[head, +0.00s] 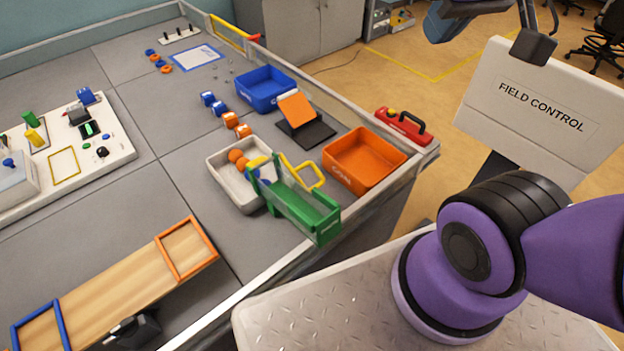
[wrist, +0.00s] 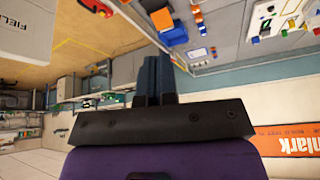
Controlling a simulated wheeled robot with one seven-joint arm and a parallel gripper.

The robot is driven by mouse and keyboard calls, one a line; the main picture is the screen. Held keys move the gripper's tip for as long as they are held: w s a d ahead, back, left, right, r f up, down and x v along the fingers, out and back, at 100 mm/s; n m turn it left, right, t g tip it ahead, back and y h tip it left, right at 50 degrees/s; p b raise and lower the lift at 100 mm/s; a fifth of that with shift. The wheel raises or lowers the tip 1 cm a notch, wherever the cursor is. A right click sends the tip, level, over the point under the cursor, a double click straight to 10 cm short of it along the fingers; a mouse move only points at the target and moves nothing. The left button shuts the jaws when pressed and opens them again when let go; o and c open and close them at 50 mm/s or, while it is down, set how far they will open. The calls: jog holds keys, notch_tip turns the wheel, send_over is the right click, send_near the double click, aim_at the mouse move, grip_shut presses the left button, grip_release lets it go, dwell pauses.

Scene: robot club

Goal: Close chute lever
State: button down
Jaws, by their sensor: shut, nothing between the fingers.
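The green chute (head: 298,207) stands at the near right edge of the field in the head view, its near end by the rail. A yellow loop-shaped handle (head: 316,174) sticks up beside it and looks like its lever. I cannot tell from here how the lever is set. The light grey tray (head: 228,188) stands at the chute's far left end, with orange balls and a yellow piece in it. My gripper (wrist: 158,60) shows in the wrist view with its fingers together and empty, away from the chute. The chute is not clearly visible in that view.
An orange bin (head: 364,160), a blue bin (head: 264,88) and a black stand with an orange slope (head: 296,108) are near the chute. A rail (head: 262,302) edges the field. A FIELD CONTROL panel (head: 535,110) stands at right.

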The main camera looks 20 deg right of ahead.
jog(key=c, duration=1.2)
grip_release()
jog(key=shift+w+a, duration=0.1)
jog(key=shift+w, duration=0.1)
jog(key=shift+c, duration=0.2)
jog(key=shift+o, duration=0.7)
jog(key=w+a+f+m+g+y, duration=0.1)
jog(key=w+a+f+m, duration=0.2)
jog(key=w+f, duration=0.4)
jog(key=w, duration=0.6)
jog(key=shift+f+m+g+y, duration=0.15)
jog(key=shift+m+g+y, duration=0.15)
jog(key=shift+m, duration=0.1)
jog(key=m+g+h, duration=0.1)
jog(key=m+g, duration=0.2)
jog(key=m, duration=0.8)
send_over(317, 185)
notch_tip(317, 185, down, 39)
jog(key=shift+n, duration=0.3)
notch_tip(317, 185, down, 10)
jog(key=shift+f, duration=0.1)
grip_shut()
